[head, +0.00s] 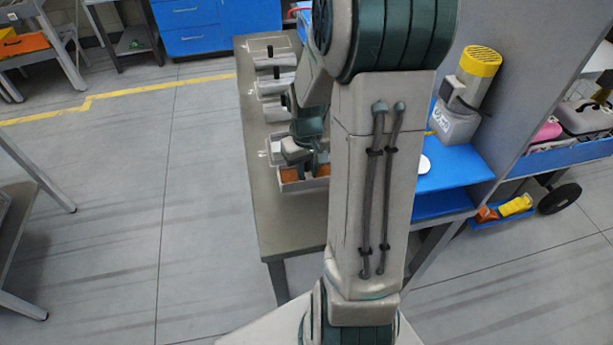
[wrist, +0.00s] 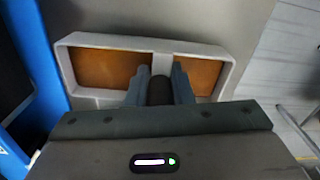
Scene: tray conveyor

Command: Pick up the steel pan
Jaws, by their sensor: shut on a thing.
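The steel pan (head: 289,187) looks like a shallow, pale grey rectangular pan at the near end of a row on the grey bench. In the wrist view the pan's rim (wrist: 110,41) surrounds two orange-brown areas, split by a grey middle bar. A dark upright grip (wrist: 159,91) stands on that bar. My gripper (wrist: 160,82) is shut on this grip, one finger on each side. In the head view my gripper (head: 318,163) is over the pan, and my arm hides its right part. I cannot tell whether the pan touches the bench.
Several similar pale trays with dark grips, such as this one (head: 273,88), stand farther back on the bench (head: 290,235). A blue shelf (head: 450,170) with a yellow-topped machine (head: 472,85) is at right. The bench's near end is clear.

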